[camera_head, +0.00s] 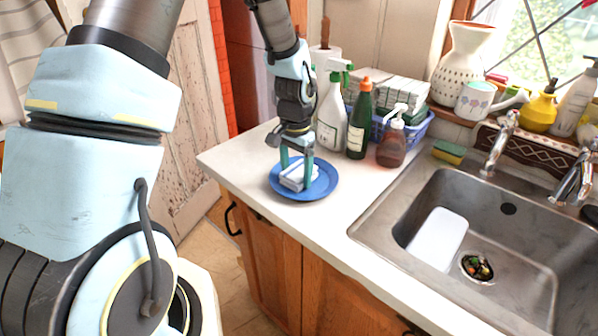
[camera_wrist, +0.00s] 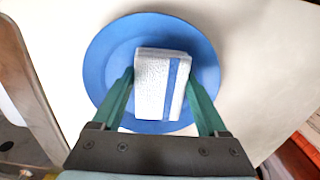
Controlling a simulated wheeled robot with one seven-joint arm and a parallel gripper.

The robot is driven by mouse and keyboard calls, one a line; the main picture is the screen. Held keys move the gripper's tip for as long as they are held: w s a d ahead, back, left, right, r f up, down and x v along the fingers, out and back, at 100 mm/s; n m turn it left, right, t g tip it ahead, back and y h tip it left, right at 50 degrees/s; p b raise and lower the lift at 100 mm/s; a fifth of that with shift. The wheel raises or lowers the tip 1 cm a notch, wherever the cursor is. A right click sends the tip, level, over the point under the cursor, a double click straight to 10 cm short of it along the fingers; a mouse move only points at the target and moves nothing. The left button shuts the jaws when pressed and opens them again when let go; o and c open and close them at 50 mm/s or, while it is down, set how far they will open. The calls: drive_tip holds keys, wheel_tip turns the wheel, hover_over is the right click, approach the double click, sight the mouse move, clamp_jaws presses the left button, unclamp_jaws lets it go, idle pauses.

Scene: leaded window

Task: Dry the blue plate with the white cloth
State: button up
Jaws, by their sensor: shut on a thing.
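The blue plate (camera_head: 318,187) lies flat on the white counter near its left corner. The white cloth (camera_head: 294,178) is a folded block with a blue stripe, and it is over the middle of the plate. My gripper (camera_head: 296,180) points down over the plate and is shut on the cloth. In the wrist view the cloth (camera_wrist: 152,85) sits between the two green fingers (camera_wrist: 160,95), with the blue plate (camera_wrist: 97,60) beneath it. The cloth seems to touch the plate, but its underside is hidden.
A white spray bottle (camera_head: 331,115), a green bottle (camera_head: 359,128) and a brown pump bottle (camera_head: 391,146) stand behind the plate. A steel sink (camera_head: 395,195) with a white board (camera_head: 438,238) is at the right. The counter (camera_head: 345,210) between plate and sink is clear.

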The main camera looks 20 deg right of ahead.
drive_tip(key=shift+s+d+r, duration=0.1)
drive_tip(key=shift+s+d, duration=0.05)
drive_tip(key=shift+d, duration=0.9)
drive_tip(key=shift+a, duration=1.1)
drive_tip(key=shift+d, duration=0.55)
drive_tip(key=shift+w, duration=0.6)
drive_tip(key=shift+s+a, duration=0.1)
drive_tip(key=shift+s, duration=1)
drive_tip(key=shift+w+p, duration=0.4)
drive_tip(key=shift+w, duration=0.75)
drive_tip(key=shift+s, duration=1.1)
drive_tip(key=shift+w, duration=0.5)
